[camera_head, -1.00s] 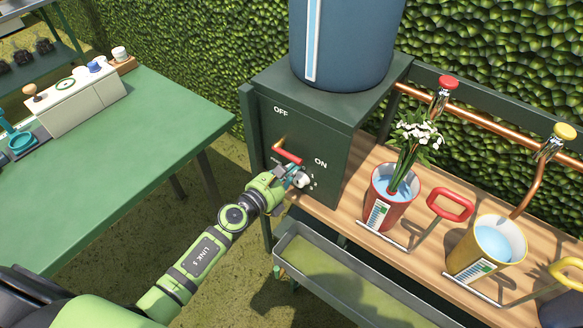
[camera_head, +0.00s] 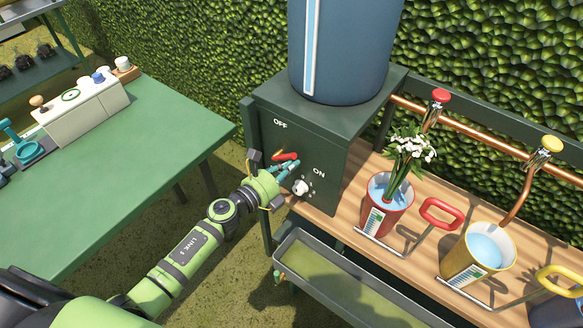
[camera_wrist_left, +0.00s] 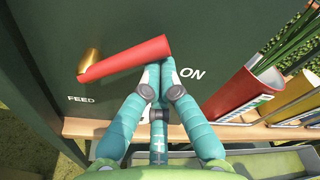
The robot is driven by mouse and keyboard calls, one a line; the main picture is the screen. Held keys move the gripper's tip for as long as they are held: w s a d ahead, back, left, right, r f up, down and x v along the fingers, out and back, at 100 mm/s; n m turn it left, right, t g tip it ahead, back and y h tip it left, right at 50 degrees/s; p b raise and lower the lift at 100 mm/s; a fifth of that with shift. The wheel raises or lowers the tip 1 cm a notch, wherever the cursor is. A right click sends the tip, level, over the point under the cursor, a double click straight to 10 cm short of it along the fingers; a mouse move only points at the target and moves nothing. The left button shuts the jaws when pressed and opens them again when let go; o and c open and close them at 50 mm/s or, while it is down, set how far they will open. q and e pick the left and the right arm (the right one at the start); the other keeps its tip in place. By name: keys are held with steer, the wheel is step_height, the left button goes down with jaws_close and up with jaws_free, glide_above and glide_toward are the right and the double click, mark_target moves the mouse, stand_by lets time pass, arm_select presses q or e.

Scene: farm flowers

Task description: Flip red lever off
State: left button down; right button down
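The red lever (camera_head: 288,156) is on the front of a dark green box (camera_head: 325,165), between the words OFF, at upper left, and ON, at right. In the left wrist view the lever (camera_wrist_left: 125,57) runs from a brass pivot (camera_wrist_left: 90,62) to the right, tilted slightly up. My left gripper (camera_head: 287,168) is at the lever's free end. In the left wrist view its teal fingers (camera_wrist_left: 163,75) are drawn together just under that end, with the lever above them rather than between them. I cannot tell whether they touch it. My right gripper is not in view.
A white knob (camera_head: 301,187) sits below the lever. A blue tank (camera_head: 345,50) stands on the box. Red (camera_head: 375,215) and yellow (camera_head: 470,258) pots stand on the wooden shelf at right. A grey trough (camera_head: 340,275) lies below. A green table (camera_head: 120,165) is at left.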

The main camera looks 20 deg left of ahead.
arm_select(q)
steer(key=n, duration=0.1)
steer(key=a+r+n, duration=0.1)
steer(key=r+n+p, duration=0.1)
steer(key=shift+w+a+r+t, duration=0.15)
steer(key=shift+w+a+t, duration=0.05)
steer(key=shift+w+t, duration=0.1)
steer(key=n, duration=0.1)
steer(key=a+r+n, duration=0.1)
steer(key=shift+w+n+h, duration=0.15)
steer(key=shift+n+h, duration=0.25)
steer(key=shift+w+a+r+n, duration=0.15)
steer(key=shift+a+n, duration=0.25)
steer(key=shift+n, duration=0.35)
steer(key=shift+w+a+r+n, duration=0.15)
steer(key=shift+a+n, duration=0.25)
steer(key=shift+n, duration=0.35)
